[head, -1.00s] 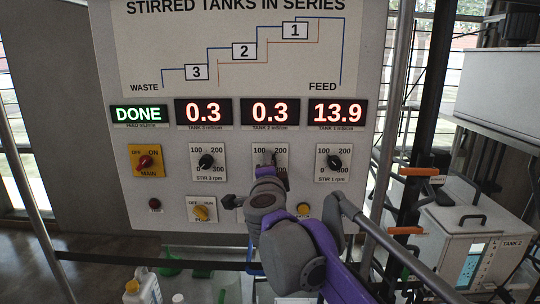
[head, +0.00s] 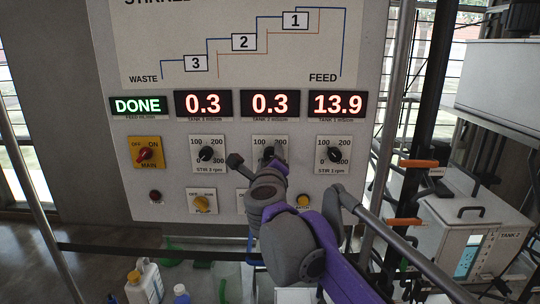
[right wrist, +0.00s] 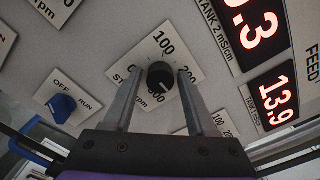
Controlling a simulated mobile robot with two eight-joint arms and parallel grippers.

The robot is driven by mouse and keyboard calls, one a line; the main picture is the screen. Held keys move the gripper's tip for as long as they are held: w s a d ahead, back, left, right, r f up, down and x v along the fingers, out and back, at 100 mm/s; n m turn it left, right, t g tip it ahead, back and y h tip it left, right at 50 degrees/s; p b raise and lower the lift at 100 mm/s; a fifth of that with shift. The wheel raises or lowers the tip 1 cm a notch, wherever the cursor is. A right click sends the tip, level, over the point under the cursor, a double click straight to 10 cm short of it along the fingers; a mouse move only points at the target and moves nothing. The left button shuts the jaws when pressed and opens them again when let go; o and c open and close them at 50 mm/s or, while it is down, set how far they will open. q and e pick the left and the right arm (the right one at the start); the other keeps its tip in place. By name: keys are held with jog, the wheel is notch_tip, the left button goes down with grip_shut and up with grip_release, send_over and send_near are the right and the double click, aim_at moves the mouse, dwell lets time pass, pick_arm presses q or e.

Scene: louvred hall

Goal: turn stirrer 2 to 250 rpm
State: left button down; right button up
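The stirrer 2 knob (head: 269,153) is a black dial on a white scale plate in the middle of the panel's knob row. My right gripper (head: 275,160) reaches it from below and partly covers it in the head view. In the right wrist view the knob (right wrist: 160,75) lies between the two fingertips of the right gripper (right wrist: 161,73), with a narrow gap seeming to show on each side. A small light mark shows on the knob's lower edge there, on the side of the 300. The fingers hide part of the scale. My left gripper is in neither view.
The stirrer 3 knob (head: 206,154) and stirrer 1 knob (head: 334,155) flank it. The tank 2 display (head: 270,104) above reads 0.3. A metal post (head: 392,110) stands at right.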

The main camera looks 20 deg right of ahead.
jog(key=shift+o, duration=1)
jog(key=shift+s, duration=0.1)
jog(key=v, duration=0.7)
jog(key=shift+r, duration=0.1)
jog(key=shift+a, duration=0.1)
